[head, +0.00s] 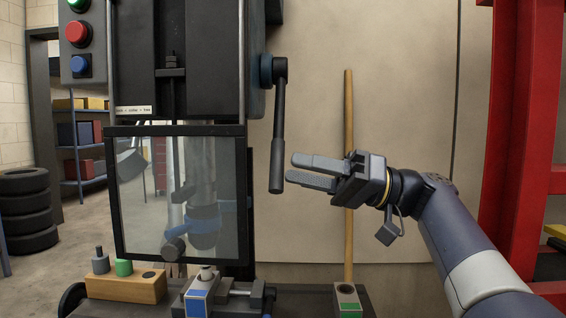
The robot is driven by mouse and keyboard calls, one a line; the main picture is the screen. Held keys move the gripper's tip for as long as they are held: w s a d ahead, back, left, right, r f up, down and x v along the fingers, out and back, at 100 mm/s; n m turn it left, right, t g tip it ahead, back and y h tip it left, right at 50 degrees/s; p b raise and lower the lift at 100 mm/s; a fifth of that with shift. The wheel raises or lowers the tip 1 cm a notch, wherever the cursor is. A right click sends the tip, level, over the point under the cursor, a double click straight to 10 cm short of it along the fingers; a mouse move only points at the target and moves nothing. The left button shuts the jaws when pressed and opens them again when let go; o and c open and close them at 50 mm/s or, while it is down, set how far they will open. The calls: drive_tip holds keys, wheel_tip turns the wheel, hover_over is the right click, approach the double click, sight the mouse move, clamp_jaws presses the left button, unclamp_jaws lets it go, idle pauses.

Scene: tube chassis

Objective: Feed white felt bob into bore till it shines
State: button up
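My gripper (291,168) is open and empty, with a gap between its two grey fingers. Its tips are just right of the black grip of the feed lever (277,150), which hangs down from the machine's right side. The clear guard (130,215) is down in front of the spindle area; shapes behind it are blurred, and I cannot make out the white felt bob there. I cannot see inside a bore.
A wooden rack (125,288) holds a grey and a green bob and has one dark empty hole. Red, green and blue buttons (77,33) are at upper left. A green-labelled block (347,302) sits by a wooden pole (348,110). A red frame (522,120) stands at right.

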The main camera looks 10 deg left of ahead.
sight(277, 163)
drive_tip(key=v, duration=0.6)
drive_tip(key=shift+d+p, duration=0.15)
drive_tip(key=shift+p, duration=0.3)
drive_tip(key=b+x, duration=0.2)
drive_tip(key=x, duration=0.8)
drive_tip(key=shift+s+a, duration=0.1)
drive_tip(key=shift+a, duration=0.3)
drive_tip(key=shift+s+r, duration=0.1)
drive_tip(key=shift+r, duration=0.1)
